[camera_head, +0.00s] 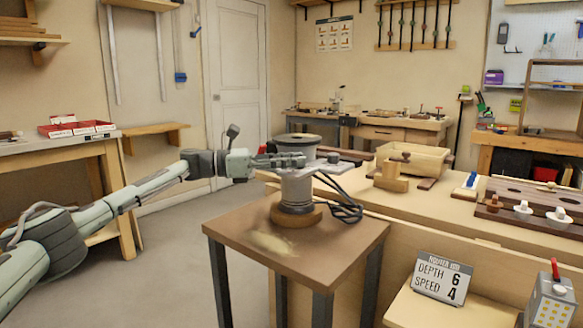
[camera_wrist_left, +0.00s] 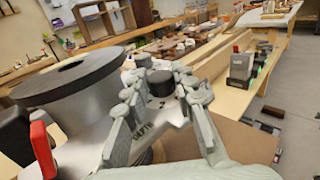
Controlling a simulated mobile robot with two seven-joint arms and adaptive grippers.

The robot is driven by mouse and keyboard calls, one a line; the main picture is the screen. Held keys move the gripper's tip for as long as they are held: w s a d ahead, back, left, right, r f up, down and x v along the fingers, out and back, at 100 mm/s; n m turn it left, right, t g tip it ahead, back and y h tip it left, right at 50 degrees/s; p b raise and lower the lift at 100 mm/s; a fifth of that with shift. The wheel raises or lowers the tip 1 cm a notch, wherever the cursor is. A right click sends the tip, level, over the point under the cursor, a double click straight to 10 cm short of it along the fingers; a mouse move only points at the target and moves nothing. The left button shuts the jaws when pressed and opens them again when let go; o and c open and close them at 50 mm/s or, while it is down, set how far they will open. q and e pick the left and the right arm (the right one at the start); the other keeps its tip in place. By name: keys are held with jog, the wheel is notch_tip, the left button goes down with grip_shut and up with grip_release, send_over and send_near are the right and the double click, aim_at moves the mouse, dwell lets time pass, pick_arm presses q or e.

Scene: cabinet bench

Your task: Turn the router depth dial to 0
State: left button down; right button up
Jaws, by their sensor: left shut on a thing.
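The router (camera_head: 297,190) stands upright on a round wooden base on a small brown table. Its wide grey round top with a dark rim (camera_wrist_left: 75,78) fills the left of the left wrist view. My left gripper (camera_head: 290,161) reaches in from the left at the router's upper part. In the left wrist view its two grey fingers (camera_wrist_left: 158,95) are closed around a black round dial (camera_wrist_left: 160,76), beside partly hidden lettering that seems to read DEPTH. The dial's pointer is not visible. A sign (camera_head: 441,279) reads DEPTH 6 and SPEED 4. My right gripper is not in view.
Black cables (camera_head: 345,205) hang at the router's right side. A workbench (camera_head: 450,205) behind carries a wooden box (camera_head: 415,160) and a board with white knobs (camera_head: 540,200). A red switch (camera_wrist_left: 42,148) sits near the router top. Floor at left is open.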

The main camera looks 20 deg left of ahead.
pick_arm(q)
jog(key=shift+r, duration=0.25)
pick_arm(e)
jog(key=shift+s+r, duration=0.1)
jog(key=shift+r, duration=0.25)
pick_arm(q)
jog(key=c, duration=1.2)
grip_release()
jog(key=shift+f, duration=0.1)
jog(key=shift+a, duration=0.1)
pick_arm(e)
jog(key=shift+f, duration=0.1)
pick_arm(q)
jog(key=shift+s+a, duration=0.15)
jog(key=shift+a, duration=0.15)
jog(key=v, duration=1.1)
jog(key=shift+f, duration=0.1)
jog(key=shift+a, duration=0.1)
